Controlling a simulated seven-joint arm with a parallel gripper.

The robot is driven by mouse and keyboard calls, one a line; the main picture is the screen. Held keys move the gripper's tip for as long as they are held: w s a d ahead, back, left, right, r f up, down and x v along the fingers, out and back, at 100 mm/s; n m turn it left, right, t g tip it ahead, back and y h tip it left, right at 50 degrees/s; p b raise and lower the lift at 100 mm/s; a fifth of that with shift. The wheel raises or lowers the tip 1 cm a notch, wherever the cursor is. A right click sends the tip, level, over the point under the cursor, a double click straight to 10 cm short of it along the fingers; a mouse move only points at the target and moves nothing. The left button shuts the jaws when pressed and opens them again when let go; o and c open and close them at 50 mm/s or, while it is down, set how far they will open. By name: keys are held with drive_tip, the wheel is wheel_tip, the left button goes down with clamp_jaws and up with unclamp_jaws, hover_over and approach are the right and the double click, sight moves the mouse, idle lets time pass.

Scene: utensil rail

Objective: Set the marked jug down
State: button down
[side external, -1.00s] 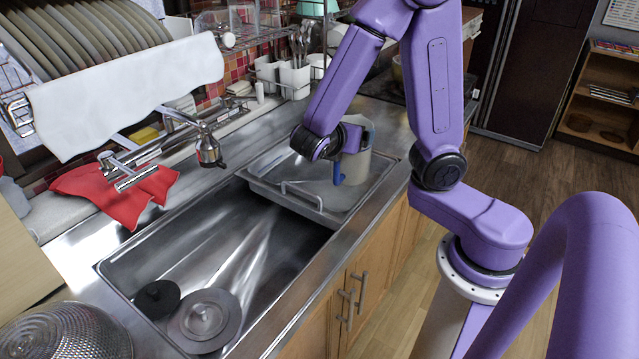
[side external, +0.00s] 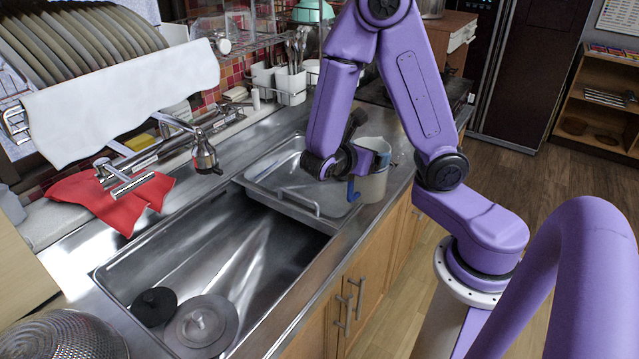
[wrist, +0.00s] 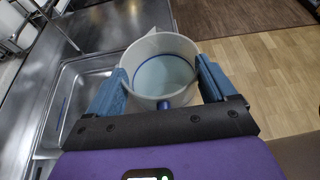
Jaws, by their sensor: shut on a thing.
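The jug is pale and open-topped, with a blue line around its inside. In the side external view the jug (side external: 374,186) is upright at the right of the sink, by the counter's front edge. In the wrist view the jug (wrist: 163,76) is seen from above, its inside looking empty. My gripper (side external: 369,174) is shut on the jug, with one blue finger on each side of it. The fingers also show in the wrist view (wrist: 161,68). The jug's base is partly hidden, and I cannot tell if it touches the surface below.
A shallow metal tray (side external: 292,204) with a handle lies across the sink's far end. The deep sink (side external: 215,235) holds two round lids near its front. A tap (side external: 204,155) overhangs it. Utensil cups (side external: 291,82) stand behind. Wooden floor lies beyond the counter edge.

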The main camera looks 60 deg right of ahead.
drive_tip(key=w+d+f, duration=0.2)
drive_tip(key=w+f, duration=0.4)
drive_tip(key=w+d+f, duration=0.2)
drive_tip(key=w+f, duration=0.4)
drive_tip(key=w, duration=0.1)
drive_tip(key=shift+d+f, duration=0.4)
idle(0.5)
drive_tip(key=shift+f, duration=0.1)
unclamp_jaws()
drive_tip(key=shift+f, duration=0.1)
